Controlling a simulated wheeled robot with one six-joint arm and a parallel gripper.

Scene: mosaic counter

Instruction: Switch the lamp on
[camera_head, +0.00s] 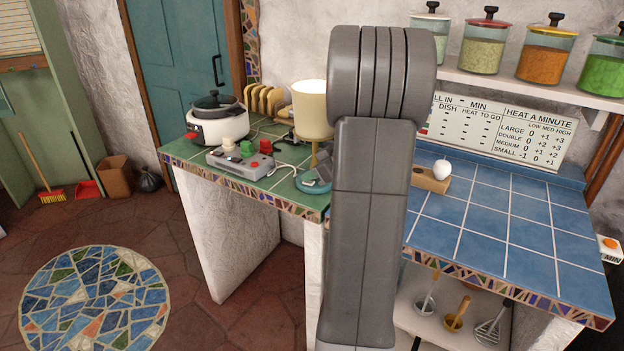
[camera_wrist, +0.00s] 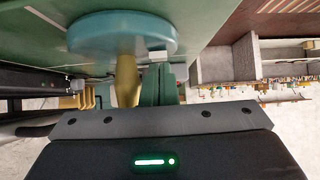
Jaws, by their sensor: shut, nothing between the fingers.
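The lamp has a cream shade (camera_head: 311,110), a brass stem and a round blue base (camera_head: 312,184). It stands on the green tiled counter, and its right side is partly hidden behind my arm in the head view. The wrist view is upside down and shows the blue base (camera_wrist: 115,36) and brass stem (camera_wrist: 127,80). A small white piece (camera_wrist: 148,57) sits at the base's edge. My gripper (camera_wrist: 159,68) is shut and empty, its fingertips close to that piece; contact is unclear.
A white pot (camera_head: 217,122), a grey control box with coloured knobs (camera_head: 240,162) and a toast rack (camera_head: 264,100) stand left of the lamp. A white cable runs near the base. The blue tiled counter (camera_head: 510,225) on the right is mostly clear, with a wooden block (camera_head: 431,180).

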